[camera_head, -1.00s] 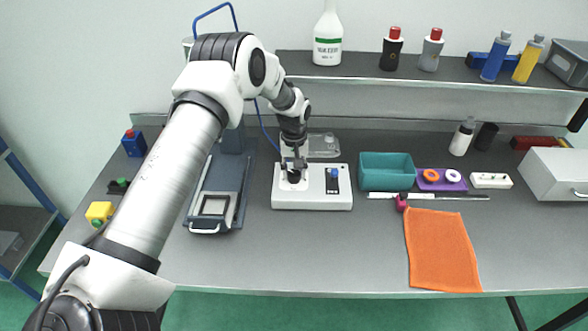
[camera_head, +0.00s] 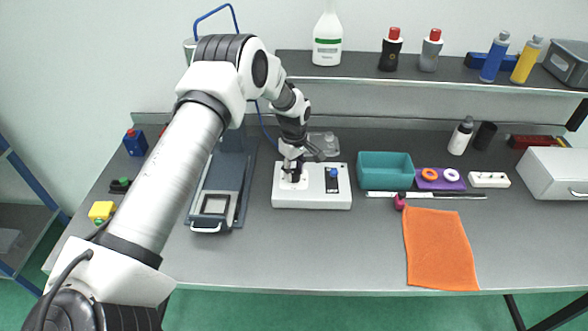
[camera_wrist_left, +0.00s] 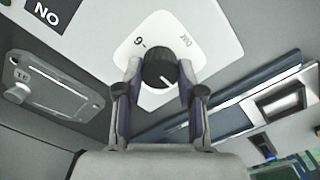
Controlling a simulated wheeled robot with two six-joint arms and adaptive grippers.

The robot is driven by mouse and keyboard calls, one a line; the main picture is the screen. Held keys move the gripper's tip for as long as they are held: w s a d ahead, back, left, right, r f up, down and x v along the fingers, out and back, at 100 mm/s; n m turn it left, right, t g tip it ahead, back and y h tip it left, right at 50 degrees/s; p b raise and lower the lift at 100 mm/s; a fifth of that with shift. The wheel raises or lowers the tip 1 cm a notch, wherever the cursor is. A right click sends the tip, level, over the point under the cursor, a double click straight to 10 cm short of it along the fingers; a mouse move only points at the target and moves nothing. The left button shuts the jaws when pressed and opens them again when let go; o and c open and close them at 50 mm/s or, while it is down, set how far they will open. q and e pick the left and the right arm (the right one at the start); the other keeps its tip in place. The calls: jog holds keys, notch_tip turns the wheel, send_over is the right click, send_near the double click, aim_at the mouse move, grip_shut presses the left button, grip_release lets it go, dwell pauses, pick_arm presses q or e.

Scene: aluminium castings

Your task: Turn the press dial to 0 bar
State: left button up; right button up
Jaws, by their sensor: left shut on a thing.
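The press dial is a round black knob (camera_wrist_left: 160,69) with a white mark, on a white scale plate (camera_wrist_left: 190,28) in the left wrist view. A digit and lettering show on the plate; the rest of the scale is hidden behind the fingers. The mark points toward the lower right of that picture, and I cannot tell which value it meets. My left gripper (camera_head: 292,175) is shut on the dial, one finger on each side. The dial sits on a white control box (camera_head: 312,201), where my gripper mostly covers it in the head view. My right gripper is not in view.
A blue knob (camera_head: 332,174) on a black strip is just right of the dial. The grey press (camera_head: 222,187) stands close on the left. A teal bin (camera_head: 385,178) and an orange cloth (camera_head: 438,248) lie to the right. The table in front is clear.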

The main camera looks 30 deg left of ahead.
aim_at(294, 172)
pick_arm(q)
jog(key=shift+s+f, duration=0.1)
jog(key=shift+f, duration=0.05)
jog(key=o, duration=1.1)
jog(key=shift+o, duration=0.2)
jog(key=shift+r, duration=0.45)
notch_tip(294, 172, up, 11)
